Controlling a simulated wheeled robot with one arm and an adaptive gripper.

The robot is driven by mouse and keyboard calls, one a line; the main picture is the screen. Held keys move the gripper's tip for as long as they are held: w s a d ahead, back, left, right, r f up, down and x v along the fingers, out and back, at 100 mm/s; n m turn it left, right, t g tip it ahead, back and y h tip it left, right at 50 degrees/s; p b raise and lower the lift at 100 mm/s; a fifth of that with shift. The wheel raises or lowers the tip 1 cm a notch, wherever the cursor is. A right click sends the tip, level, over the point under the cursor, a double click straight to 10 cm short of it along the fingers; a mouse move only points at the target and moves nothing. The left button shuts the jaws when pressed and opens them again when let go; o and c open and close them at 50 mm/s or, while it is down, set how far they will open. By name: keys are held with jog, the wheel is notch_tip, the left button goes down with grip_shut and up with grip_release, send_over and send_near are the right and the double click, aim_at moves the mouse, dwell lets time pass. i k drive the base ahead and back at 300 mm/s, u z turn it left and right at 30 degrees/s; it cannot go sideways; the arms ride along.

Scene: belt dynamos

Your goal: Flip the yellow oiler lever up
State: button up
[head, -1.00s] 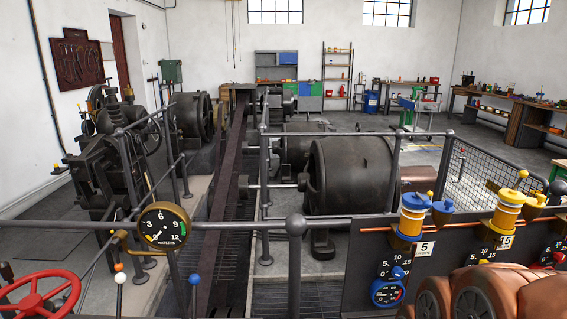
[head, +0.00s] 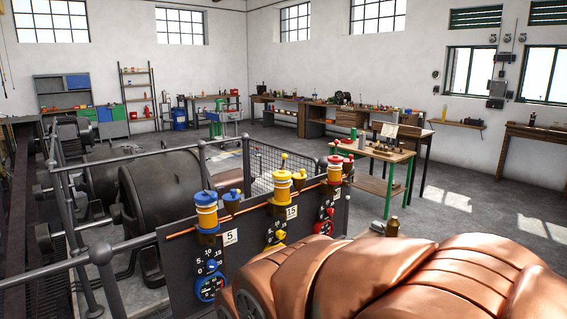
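The yellow oiler (head: 281,189) is the middle one of three on a dark panel (head: 180,275). It has an amber glass body, a yellow cap and a small yellow knob (head: 284,156) standing above the cap. A small yellow-topped cup (head: 299,180) sits beside it, and a "15" plate (head: 292,212) is below. Whether the knob is the lever, and its exact position, is too small to tell. The blue oiler (head: 206,211) is to the left and the red oiler (head: 334,171) to the right. My gripper is not in view.
A grey railing (head: 130,247) runs in front of the dark machine drum (head: 155,195). A copper pipe (head: 185,234) crosses the panel. A green-legged workbench (head: 372,152) stands behind the panel on the right. Open floor (head: 460,205) lies beyond it.

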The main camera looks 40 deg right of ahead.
aim_at(285, 156)
jog(key=z, duration=0.8)
jog(key=i, duration=0.9)
jog(key=u, duration=0.4)
